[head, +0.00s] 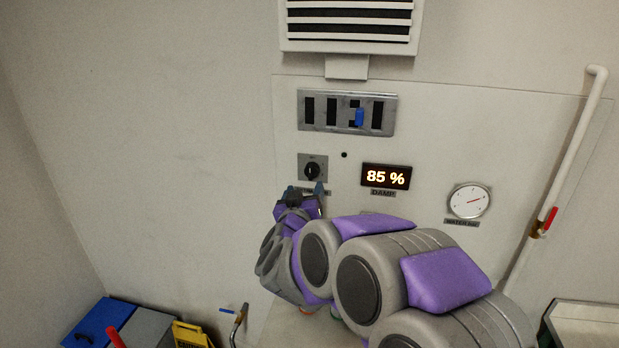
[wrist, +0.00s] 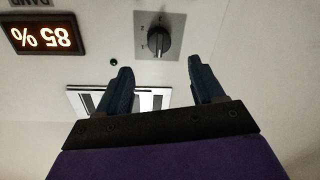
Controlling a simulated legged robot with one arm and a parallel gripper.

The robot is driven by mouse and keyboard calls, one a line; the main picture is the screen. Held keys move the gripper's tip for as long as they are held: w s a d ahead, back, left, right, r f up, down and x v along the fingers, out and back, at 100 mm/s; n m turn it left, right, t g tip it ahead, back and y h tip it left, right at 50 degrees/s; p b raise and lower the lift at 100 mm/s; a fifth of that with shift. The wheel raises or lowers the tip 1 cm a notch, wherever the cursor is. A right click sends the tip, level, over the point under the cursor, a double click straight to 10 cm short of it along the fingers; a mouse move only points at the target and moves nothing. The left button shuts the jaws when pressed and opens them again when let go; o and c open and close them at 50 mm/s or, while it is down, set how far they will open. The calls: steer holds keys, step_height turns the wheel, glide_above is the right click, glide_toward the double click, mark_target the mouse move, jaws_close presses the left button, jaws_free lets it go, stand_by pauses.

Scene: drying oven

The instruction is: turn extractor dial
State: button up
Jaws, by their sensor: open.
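The extractor dial is a black knob (head: 312,171) on a square grey plate on the wall panel, left of the damp display. In the wrist view the dial (wrist: 159,42) is upside down, beyond the fingertips and between their lines. My gripper (head: 305,190) is just below the dial in the head view, and its arm hides part of the label under the plate. In the wrist view my gripper (wrist: 158,68) is open, with two dark fingers apart and nothing between them. The fingers look clear of the knob.
The damp display (head: 386,177) reads 85 %. A slotted grey plate with a blue slider (head: 359,117) is above the dial, under a vent (head: 348,25). A round gauge (head: 468,201) and a white pipe (head: 555,190) with a red valve handle are at the right. A blue bin (head: 98,322) stands lower left.

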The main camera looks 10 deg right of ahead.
mark_target(311, 176)
steer(key=b+x, duration=0.1)
steer(key=x, duration=0.8)
steer(key=shift+w, duration=0.1)
steer(key=c, duration=1.1)
steer(key=shift+o, duration=0.2)
steer(key=m, duration=0.5)
steer(key=shift+f+m+b, duration=0.15)
steer(key=shift+m+b, duration=0.25)
steer(key=m+b, duration=0.1)
steer(key=m, duration=0.5)
steer(key=shift+d+f+h+b, duration=0.1)
steer(key=shift+h+b, duration=0.2)
steer(key=shift+b, duration=0.05)
